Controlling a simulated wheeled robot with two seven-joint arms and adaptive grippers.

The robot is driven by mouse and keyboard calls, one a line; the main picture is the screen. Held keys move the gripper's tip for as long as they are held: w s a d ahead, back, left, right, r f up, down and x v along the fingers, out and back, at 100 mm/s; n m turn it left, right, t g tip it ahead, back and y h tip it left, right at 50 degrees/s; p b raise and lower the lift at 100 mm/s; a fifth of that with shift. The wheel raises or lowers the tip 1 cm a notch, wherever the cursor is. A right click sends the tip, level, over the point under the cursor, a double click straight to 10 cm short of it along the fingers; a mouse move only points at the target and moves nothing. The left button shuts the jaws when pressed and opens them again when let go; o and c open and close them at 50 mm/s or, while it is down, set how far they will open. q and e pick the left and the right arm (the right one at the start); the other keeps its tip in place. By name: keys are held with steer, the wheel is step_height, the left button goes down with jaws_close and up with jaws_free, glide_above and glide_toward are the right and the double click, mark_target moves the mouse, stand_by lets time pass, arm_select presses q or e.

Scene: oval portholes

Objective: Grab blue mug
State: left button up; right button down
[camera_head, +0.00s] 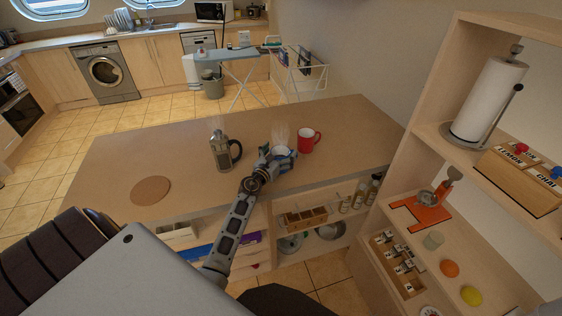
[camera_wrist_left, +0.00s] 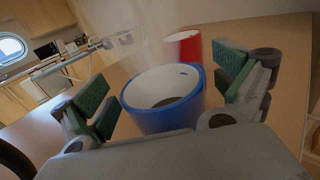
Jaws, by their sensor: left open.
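The blue mug (camera_wrist_left: 166,117) stands upright on the counter in the left wrist view, steaming, with a white inside. In the head view the mug (camera_head: 283,151) is partly hidden by my left gripper (camera_head: 277,158). My left gripper also shows in the left wrist view (camera_wrist_left: 167,98), open, with one green-padded finger on each side of the mug. A gap shows between the mug and the right finger; whether the left finger touches it I cannot tell. My right gripper is not in view.
A red mug (camera_head: 309,141) stands just right of the blue mug. A French press (camera_head: 222,152) stands to the left, and a round brown mat (camera_head: 151,190) lies farther left. A shelf unit (camera_head: 440,140) rises at the right. The counter (camera_head: 120,155) is otherwise clear.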

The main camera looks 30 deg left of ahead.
arm_select(q)
steer(key=shift+w, duration=0.1)
stand_by(0.4)
steer(key=c, duration=1.5)
steer(key=shift+r, duration=0.45)
steer(key=shift+r+p, duration=0.1)
steer(key=shift+p, duration=0.2)
step_height(320, 180, up, 9)
steer(key=p, duration=0.4)
steer(key=shift+p, duration=0.3)
stand_by(0.5)
